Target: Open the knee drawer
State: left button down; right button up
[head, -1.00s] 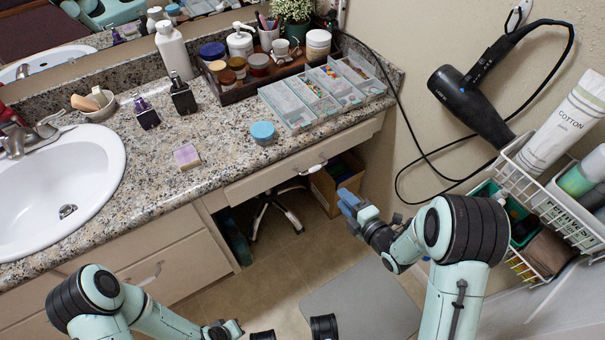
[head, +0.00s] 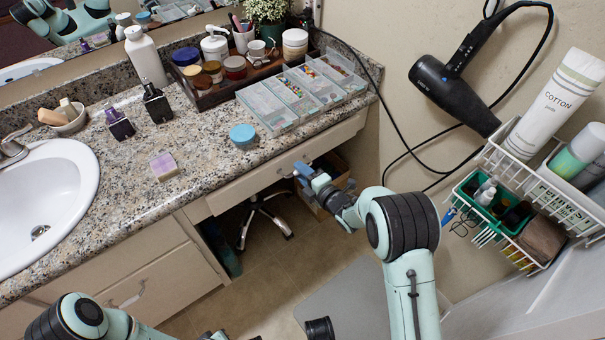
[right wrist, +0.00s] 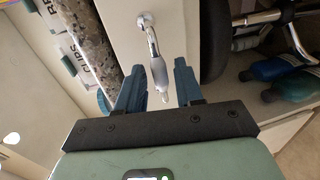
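The knee drawer (head: 250,182) is the shallow cream drawer under the granite counter, above the open knee space. Its front looks flush under the counter edge. Its metal handle (right wrist: 155,62) shows in the right wrist view, standing between the two blue fingers of my right gripper (right wrist: 157,80), with gaps on both sides. In the head view that gripper (head: 303,172) is at the drawer front and partly hides the handle. My right gripper is open. Only a sliver of my left gripper (head: 214,335) shows at the bottom edge of the head view; its fingers cannot be made out.
The counter holds a sink (head: 45,200), a blue-lidded jar (head: 242,134), clear organizer boxes (head: 300,92) and a tray of jars. A white wire basket (head: 540,195) and a black hair dryer (head: 455,95) hang right. A cardboard box and chair base stand in the knee space.

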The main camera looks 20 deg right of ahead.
jog(key=shift+w, duration=0.1)
grip_shut()
dwell(1.4)
